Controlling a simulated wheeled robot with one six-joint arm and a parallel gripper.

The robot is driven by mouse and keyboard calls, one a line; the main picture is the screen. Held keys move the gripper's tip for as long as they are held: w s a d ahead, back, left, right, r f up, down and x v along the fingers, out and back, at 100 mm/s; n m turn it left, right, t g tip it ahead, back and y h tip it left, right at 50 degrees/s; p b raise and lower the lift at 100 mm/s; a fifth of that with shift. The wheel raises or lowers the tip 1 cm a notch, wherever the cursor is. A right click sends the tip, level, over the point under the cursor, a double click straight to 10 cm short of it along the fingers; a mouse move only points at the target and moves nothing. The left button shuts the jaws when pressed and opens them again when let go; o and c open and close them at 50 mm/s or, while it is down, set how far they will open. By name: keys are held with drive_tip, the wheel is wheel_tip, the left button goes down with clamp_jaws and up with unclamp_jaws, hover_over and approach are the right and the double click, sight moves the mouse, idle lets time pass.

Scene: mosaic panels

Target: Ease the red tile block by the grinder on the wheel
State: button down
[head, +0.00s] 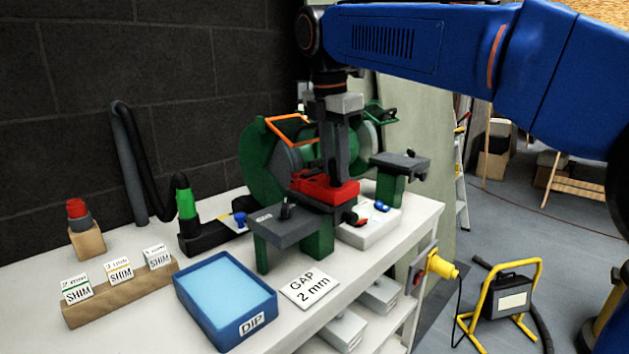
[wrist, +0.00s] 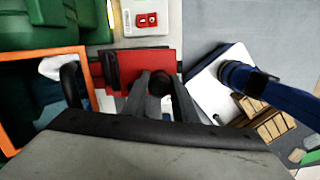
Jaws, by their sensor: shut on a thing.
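The red tile block (head: 340,192) is in my gripper (head: 338,178), just in front of the bench grinder's wheels and between its two tool rests. My gripper points down and is shut on it. In the wrist view the red tile block (wrist: 152,64) shows beyond my fingers (wrist: 158,95). The green grinder (head: 262,160) stands at the back of the bench, with a grey wheel (head: 286,163) under an orange-framed guard (head: 290,128). My gripper hides part of the wheels. I cannot tell whether the block touches a wheel or a rest.
The left tool rest (head: 287,228) and right tool rest (head: 402,164) flank my gripper. A blue DIP tray (head: 268,292), a GAP 2 mm card (head: 311,286) and a wooden shim rack (head: 122,297) lie in front. A black hose (head: 125,150) stands at left.

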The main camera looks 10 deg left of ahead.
drive_tip(key=shift+d, duration=0.1)
drive_tip(key=shift+s+d, duration=0.95)
drive_tip(key=shift+d, duration=0.15)
drive_tip(key=shift+d, duration=0.1)
drive_tip(key=s+d+r, duration=0.3)
drive_tip(key=s+d, duration=0.3)
drive_tip(key=d, duration=0.1)
drive_tip(key=shift+d+r, duration=0.15)
drive_tip(key=shift+d, duration=0.15)
idle(1.5)
